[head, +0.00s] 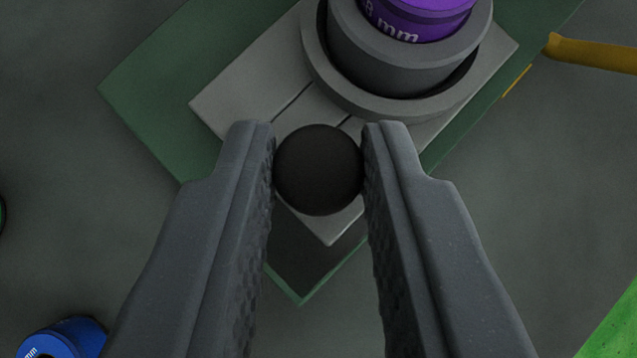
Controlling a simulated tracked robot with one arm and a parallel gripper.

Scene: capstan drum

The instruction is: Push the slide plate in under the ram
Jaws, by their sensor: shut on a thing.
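My gripper (319,165) is shut on a round black knob (318,170), with one finger against each side of it. The knob sits over the near end of a light grey slide plate (331,229), whose pointed corner shows just below the knob. The plate lies in a channel of a wider grey block (235,98). A dark grey ring-shaped holder (395,75) stands on the block behind the knob, with a purple cylinder (415,14) marked "mm" in it. I cannot make out a ram in this view. The plate's far end is hidden by the holder.
The block stands on a green base (145,92) with a dark opening at its near corner. A yellow bar (595,53) is at the upper right. A blue cylinder (65,338) is at the lower left, and a bright green thing (617,325) at the lower right.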

